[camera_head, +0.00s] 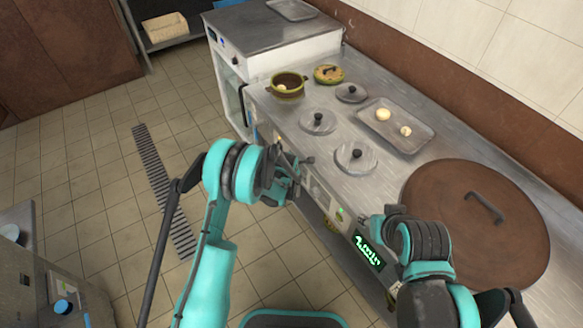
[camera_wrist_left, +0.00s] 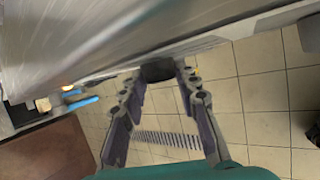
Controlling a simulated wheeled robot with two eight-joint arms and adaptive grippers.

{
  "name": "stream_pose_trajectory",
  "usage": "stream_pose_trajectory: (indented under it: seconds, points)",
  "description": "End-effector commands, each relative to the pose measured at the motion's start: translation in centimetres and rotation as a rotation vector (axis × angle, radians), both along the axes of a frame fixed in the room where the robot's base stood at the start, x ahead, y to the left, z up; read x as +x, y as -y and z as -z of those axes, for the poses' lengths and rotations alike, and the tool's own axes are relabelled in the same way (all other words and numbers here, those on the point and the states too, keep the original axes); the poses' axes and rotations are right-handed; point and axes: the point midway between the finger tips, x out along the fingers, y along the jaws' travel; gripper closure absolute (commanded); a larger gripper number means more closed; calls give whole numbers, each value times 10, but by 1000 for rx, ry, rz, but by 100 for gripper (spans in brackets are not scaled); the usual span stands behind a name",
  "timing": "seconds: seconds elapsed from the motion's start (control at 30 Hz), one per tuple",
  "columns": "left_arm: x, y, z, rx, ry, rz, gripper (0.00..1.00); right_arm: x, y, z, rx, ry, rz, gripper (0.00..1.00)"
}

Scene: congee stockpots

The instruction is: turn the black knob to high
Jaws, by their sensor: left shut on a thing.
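The black knob (camera_wrist_left: 158,71) shows in the left wrist view on the edge of the steel counter front, between the fingertips of my left gripper (camera_wrist_left: 158,78). The two fingers close on its sides. In the head view my left gripper (camera_head: 297,168) is at the counter's front panel, and I cannot make out the knob there. My right gripper (camera_head: 378,222) is above the counter's front edge, near a green display (camera_head: 370,252). Its fingers are too small and overlapped to show whether they are open.
The steel counter (camera_head: 330,95) holds a pot (camera_head: 287,84), several lids, a tray (camera_head: 395,130) with two pale pieces, and a large brown lid (camera_head: 475,225) at the right. A steel cabinet (camera_head: 270,35) stands at the far end. Tiled floor (camera_head: 120,200) lies open left of the counter.

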Motion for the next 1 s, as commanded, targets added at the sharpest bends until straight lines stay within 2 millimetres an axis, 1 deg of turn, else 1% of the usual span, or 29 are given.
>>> stream_pose_trajectory:
  seconds: [0.13,0.17,0.2,0.23,0.53,0.67,0.77,1.0]
  points:
    - [-1,0,1,0,-3,0,98,0,0,0,0,0,0,60]
    - [-1,0,1,0,-3,0,66,0,0,0,0,0,0,60]
    - [-1,0,1,0,-3,0,56,0,0,0,0,0,0,60]
    - [-1,0,1,0,-3,0,48,0,0,0,0,0,0,60]
    - [-1,0,0,-1,-2,1,48,0,0,0,0,0,0,60]
    - [-5,0,-7,-1,-2,1,48,0,0,0,0,0,0,60]
    - [-14,-1,-20,-1,-2,1,48,0,0,0,0,0,0,60]
    - [-45,-3,-62,1,-2,1,48,0,0,0,0,0,0,60]
